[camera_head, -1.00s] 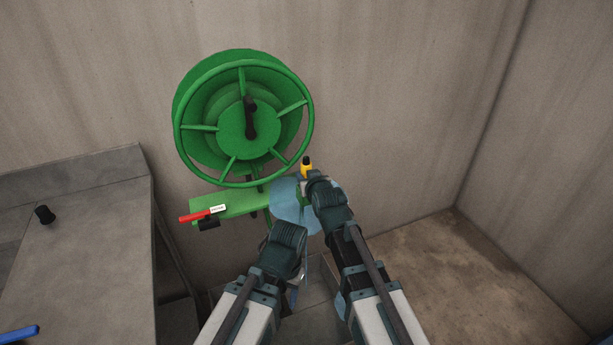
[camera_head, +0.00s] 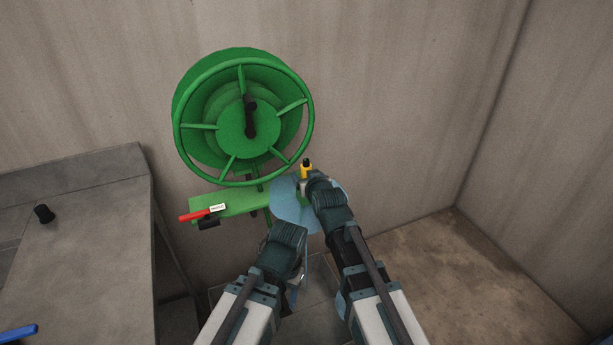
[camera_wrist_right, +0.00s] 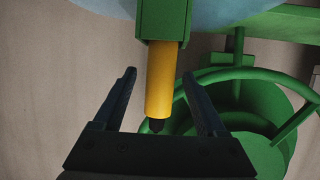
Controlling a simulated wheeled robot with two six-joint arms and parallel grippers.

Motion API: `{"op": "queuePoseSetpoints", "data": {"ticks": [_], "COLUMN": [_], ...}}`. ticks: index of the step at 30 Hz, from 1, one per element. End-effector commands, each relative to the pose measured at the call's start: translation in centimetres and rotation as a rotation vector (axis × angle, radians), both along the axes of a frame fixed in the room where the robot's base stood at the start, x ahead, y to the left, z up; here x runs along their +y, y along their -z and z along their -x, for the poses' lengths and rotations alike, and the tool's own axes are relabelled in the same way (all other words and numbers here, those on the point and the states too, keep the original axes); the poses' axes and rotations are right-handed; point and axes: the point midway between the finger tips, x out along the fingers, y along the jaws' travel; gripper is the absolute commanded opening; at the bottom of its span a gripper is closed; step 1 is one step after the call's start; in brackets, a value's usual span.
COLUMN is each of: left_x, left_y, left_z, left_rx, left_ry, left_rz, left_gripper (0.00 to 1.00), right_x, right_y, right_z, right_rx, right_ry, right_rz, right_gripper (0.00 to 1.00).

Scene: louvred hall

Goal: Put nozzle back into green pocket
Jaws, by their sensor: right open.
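The nozzle is a yellow cylinder with a black tip (camera_head: 306,172). In the right wrist view the nozzle (camera_wrist_right: 161,80) has its far end inside the green pocket (camera_wrist_right: 163,22), in line with it. My right gripper (camera_wrist_right: 159,74) is open, one finger on each side of the nozzle, with gaps on both sides. In the head view my right wrist hides most of the pocket. My left arm (camera_head: 288,245) is low and to the left of the right one; its fingers are not clear.
A green hose reel (camera_head: 243,115) with a black crank stands by the wall, above a green shelf (camera_head: 235,199) with a red-handled tool (camera_head: 200,214). A pale blue disc (camera_head: 290,205) is behind my right wrist. A grey bench (camera_head: 85,240) stands at the left.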

Motion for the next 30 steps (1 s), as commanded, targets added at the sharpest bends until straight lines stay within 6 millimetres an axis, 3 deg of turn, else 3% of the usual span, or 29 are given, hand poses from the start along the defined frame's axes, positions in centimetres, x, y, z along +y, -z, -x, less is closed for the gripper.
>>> {"op": "queuePoseSetpoints", "data": {"ticks": [18, 30], "left_x": [0.0, 0.0], "left_y": [-5.6, -5.7], "left_z": [0.0, 0.0], "left_rx": [0.000, 0.000], "left_ry": [0.000, -0.001], "left_rz": [0.000, 0.000], "left_gripper": [0.57, 0.57], "right_x": [-0.9, -0.9], "right_y": [-5.6, -5.7], "right_z": [3.5, 3.8], "right_rx": [0.000, 0.000], "right_ry": [0.000, 0.000], "right_rz": [0.000, 0.000], "right_gripper": [0.74, 0.74]}}
